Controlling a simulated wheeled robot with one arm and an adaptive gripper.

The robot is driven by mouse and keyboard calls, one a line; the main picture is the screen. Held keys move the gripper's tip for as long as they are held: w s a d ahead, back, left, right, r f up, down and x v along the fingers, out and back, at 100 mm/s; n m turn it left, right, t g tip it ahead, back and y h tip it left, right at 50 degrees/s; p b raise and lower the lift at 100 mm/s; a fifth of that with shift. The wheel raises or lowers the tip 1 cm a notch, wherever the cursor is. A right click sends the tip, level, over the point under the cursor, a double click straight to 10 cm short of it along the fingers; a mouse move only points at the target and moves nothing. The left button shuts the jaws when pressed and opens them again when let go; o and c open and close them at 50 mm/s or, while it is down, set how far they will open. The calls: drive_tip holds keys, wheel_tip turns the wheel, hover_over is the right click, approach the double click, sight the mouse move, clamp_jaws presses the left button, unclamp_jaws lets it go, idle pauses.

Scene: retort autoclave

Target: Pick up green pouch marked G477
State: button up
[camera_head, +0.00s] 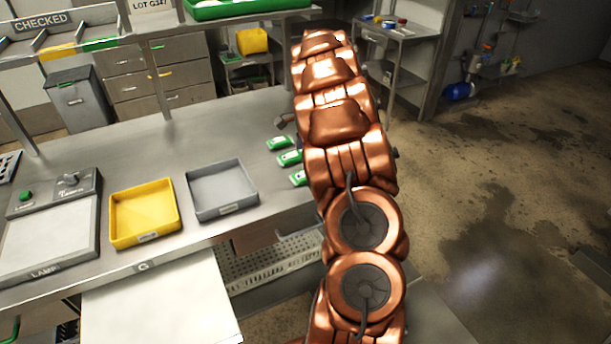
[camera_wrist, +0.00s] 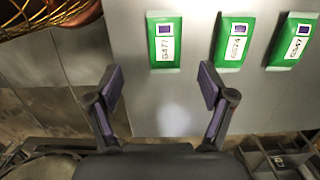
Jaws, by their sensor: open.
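Three green pouches with white labels lie in a row on the grey metal bench. In the wrist view the left one, the green pouch marked G477 (camera_wrist: 164,41), is near the top centre. A second green pouch (camera_wrist: 233,41) and a third green pouch (camera_wrist: 292,41) lie to its right; their labels are harder to read. My gripper (camera_wrist: 160,82) is open and empty, with its fingers just below the G477 pouch in the picture. In the head view the pouches (camera_head: 289,158) lie beside my copper arm, and which one is G477 cannot be told there.
On the bench (camera_head: 235,130), a grey tray (camera_head: 222,208), a yellow tray (camera_head: 145,243) and a lamp panel (camera_head: 45,240) stand left of the pouches. The bench surface behind the trays is clear. A shelf with green trays (camera_head: 250,8) hangs above the back.

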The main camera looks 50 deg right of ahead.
sight(305, 173)
drive_tip(key=shift+w+f+p, duration=0.2)
drive_tip(key=shift+f+p, duration=0.65)
drive_tip(key=shift+f, duration=1.1)
drive_tip(key=shift+w+f+p, duration=0.2)
drive_tip(key=shift+f+p, duration=0.6)
drive_tip(key=shift+f, duration=1.15)
drive_tip(key=shift+c, duration=0.3)
drive_tip(key=c, duration=0.8)
